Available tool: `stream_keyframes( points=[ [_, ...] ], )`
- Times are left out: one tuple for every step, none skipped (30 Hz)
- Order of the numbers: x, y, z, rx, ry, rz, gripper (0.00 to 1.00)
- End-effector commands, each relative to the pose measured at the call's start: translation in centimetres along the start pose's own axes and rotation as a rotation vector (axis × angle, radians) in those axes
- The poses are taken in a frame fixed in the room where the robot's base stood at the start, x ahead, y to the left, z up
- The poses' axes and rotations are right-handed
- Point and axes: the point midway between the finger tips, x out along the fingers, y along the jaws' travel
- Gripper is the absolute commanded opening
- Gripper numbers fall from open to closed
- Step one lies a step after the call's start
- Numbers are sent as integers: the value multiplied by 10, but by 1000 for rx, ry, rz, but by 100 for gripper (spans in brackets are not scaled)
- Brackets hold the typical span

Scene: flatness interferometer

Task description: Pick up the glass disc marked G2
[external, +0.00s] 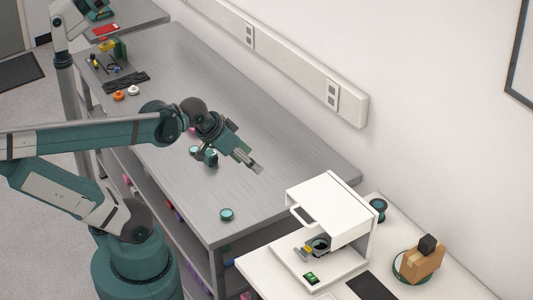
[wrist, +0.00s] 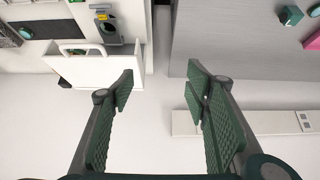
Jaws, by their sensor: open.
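Several small dark discs with teal faces show in the external view; I cannot read a G2 mark on any. One disc (external: 226,214) lies alone near the bench's front right corner. Another disc (external: 195,150) lies on the bench beside my wrist. A third round piece (external: 377,205) stands on the white table behind the white instrument. In the wrist view a teal round face (wrist: 315,11) shows at the top right edge. My gripper (external: 257,168) is above the grey bench, open and empty. Its fingers (wrist: 157,90) stand wide apart in the wrist view.
The white instrument (external: 325,205) with a handled cover stands on the white table (external: 262,262). A cardboard-coloured block (external: 418,262) and a dark pad (external: 372,286) are nearby. A wall duct (external: 290,55) runs behind the grey bench (external: 290,175). Mid-bench is largely clear.

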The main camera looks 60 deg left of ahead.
Motion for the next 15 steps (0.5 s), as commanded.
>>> stream_keyframes(
  points=[
    [0, 0, 0, 0, 0, 0, 47],
    [0, 0, 0, 0, 0, 0, 47],
    [0, 0, 0, 0, 0, 0, 47],
    [0, 0, 0, 0, 0, 0, 47],
    [0, 0, 0, -1, 0, 0, 47],
    [0, 0, 0, -2, -1, 0, 47],
    [1, 0, 0, -4, -2, -1, 47],
    [1, -1, 0, -8, -3, -1, 47],
    [2, -2, 1, -14, -5, -2, 47],
    [3, -2, 1, -21, -8, -3, 47],
    [4, -3, 2, -28, -11, -4, 47],
    [7, -4, 2, -42, -16, -6, 47],
    [8, -6, 3, -55, -21, -8, 47],
    [11, -7, 3, -69, -26, -10, 47],
    [14, -9, 5, -91, -36, -13, 47]
  ],
)
